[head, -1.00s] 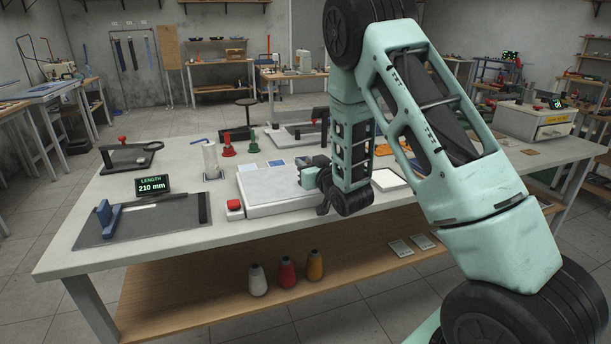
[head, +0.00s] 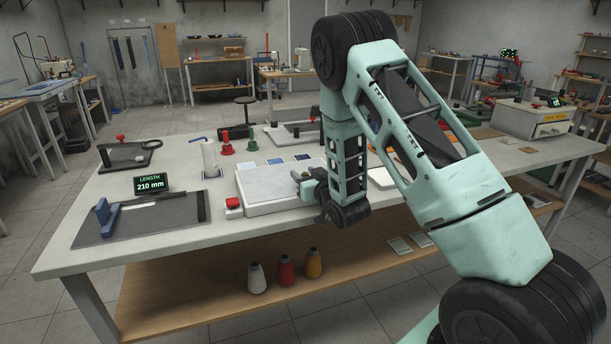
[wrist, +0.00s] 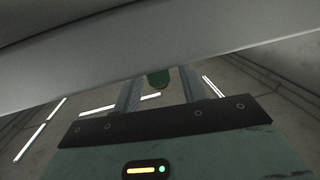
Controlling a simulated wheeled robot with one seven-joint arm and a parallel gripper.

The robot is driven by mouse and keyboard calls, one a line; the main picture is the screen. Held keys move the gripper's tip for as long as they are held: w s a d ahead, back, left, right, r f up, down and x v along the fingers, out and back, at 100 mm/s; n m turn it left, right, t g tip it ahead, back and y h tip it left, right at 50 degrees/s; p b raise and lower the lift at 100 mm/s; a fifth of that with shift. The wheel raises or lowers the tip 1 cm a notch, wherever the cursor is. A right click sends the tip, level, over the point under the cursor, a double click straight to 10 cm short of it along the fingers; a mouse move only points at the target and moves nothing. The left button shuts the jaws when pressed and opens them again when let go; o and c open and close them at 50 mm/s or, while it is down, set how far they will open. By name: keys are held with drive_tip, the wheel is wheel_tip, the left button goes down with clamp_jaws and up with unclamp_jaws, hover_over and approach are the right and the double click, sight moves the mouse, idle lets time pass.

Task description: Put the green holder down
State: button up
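In the head view my gripper (head: 299,178) is low over the right part of a white slab (head: 265,199); its fingertips are too small to read. In the wrist view its two fingers reach up on either side of a green rounded piece (wrist: 158,78). This piece may be the green holder. A broad grey band crosses in front and hides its upper part and the fingertips, so contact cannot be seen. A green cone-shaped thing (head: 253,146) also stands upright on the table behind the slab, apart from my gripper.
A red cone-shaped thing (head: 227,146) and a pale cylinder (head: 210,157) stand behind the slab. A red button (head: 233,203) is at its left front corner. A dark mat (head: 150,224) with a 210 mm display (head: 150,184) lies left. Flat cards (head: 275,161) lie behind.

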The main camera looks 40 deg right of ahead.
drive_tip(key=shift+r, duration=0.25)
drive_tip(key=s, duration=0.3)
drive_tip(key=s+a+b, duration=0.1)
drive_tip(key=s, duration=0.2)
drive_tip(key=s+b, duration=0.1)
drive_tip(key=s, duration=0.2)
drive_tip(key=shift+s+a, duration=0.15)
drive_tip(key=shift+s, duration=0.05)
drive_tip(key=s+p, duration=0.1)
drive_tip(key=p, duration=0.2)
drive_tip(key=s+p, duration=0.1)
drive_tip(key=p, duration=0.2)
drive_tip(key=shift+s+a+r, duration=0.15)
drive_tip(key=shift+s+r, duration=0.1)
